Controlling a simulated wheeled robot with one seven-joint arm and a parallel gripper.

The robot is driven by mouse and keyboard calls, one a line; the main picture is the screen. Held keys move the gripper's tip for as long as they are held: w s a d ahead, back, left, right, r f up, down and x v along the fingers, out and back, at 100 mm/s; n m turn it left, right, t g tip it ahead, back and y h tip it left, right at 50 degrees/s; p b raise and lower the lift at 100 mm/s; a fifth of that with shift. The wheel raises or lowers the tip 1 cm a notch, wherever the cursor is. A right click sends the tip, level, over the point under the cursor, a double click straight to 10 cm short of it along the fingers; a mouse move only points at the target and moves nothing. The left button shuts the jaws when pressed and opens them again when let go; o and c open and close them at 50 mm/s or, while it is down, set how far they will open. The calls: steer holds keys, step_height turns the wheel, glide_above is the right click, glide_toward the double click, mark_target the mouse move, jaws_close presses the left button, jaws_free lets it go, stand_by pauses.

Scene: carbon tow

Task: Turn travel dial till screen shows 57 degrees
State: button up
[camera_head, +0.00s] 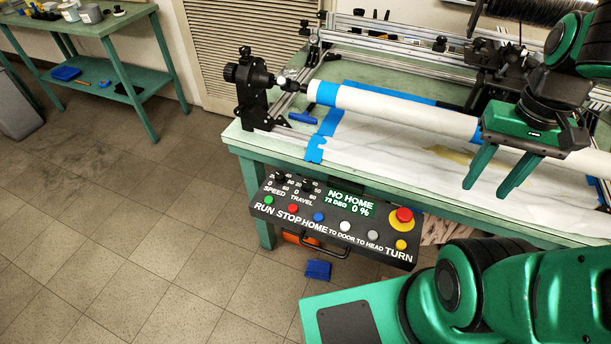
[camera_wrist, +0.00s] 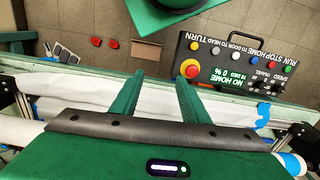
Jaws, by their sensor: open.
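The black control panel (camera_head: 335,222) hangs at the front edge of the green bench. Its small black travel dial (camera_head: 306,185) sits at the upper left, right of the speed dial (camera_head: 279,179).
A red emergency button (camera_head: 403,216) and a row of coloured buttons share the panel. A white tube (camera_head: 400,106) on a black chuck (camera_head: 252,88) runs behind it. A blue item (camera_head: 318,270) lies below the panel. The floor to the left is clear.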

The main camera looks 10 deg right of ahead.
steer(key=w+a+n, duration=0.3)
steer(key=w+n, duration=0.1)
steer(key=w, duration=0.4)
steer(key=n, duration=1.3)
glide_above(307, 182)
step_height(307, 182, down, 9)
step_height(307, 182, down, 10)
steer(key=shift+s+r, duration=0.1)
steer(key=shift+m, duration=0.3)
jaws_close()
